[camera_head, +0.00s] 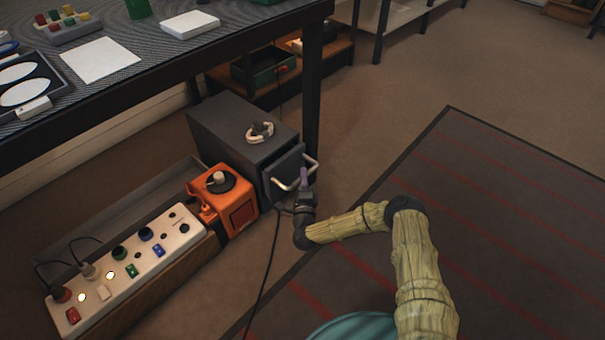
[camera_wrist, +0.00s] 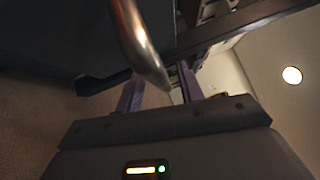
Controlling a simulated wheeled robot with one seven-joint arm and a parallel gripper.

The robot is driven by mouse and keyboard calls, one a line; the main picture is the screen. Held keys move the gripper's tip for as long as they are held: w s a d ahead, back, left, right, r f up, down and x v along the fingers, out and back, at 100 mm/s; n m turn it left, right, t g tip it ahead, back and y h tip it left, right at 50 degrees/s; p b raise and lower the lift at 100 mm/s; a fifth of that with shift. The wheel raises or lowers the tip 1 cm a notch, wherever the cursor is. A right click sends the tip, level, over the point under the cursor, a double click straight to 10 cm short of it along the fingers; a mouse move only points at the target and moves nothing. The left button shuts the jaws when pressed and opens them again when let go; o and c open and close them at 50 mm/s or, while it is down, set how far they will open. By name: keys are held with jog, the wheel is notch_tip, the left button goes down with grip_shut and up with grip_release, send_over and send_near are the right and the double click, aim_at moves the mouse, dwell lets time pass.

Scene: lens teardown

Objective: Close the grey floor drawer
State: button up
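The grey floor drawer unit (camera_head: 225,125) stands on the floor under the table's edge. Its drawer front (camera_head: 284,172) sits a little out from the cabinet, so the drawer is partly open. A pale metal handle (camera_head: 313,163) sticks out from the front; it shows close up in the wrist view as a curved bar (camera_wrist: 138,42). My gripper (camera_head: 304,176) is at the handle, its purple fingers pointing up. In the wrist view my gripper (camera_wrist: 161,90) has its fingers apart, with the bar's end seen between them. I cannot tell whether they touch it.
A white coiled item (camera_head: 260,132) lies on top of the cabinet. An orange box (camera_head: 238,212) and a white power strip (camera_head: 125,268) stand to its left. A dark cable (camera_head: 270,255) runs over the floor near my gripper. A table leg (camera_head: 311,100) rises just behind.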

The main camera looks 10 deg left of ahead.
jog(key=shift+w+a+r, duration=0.1)
jog(key=shift+w, duration=0.35)
grip_shut()
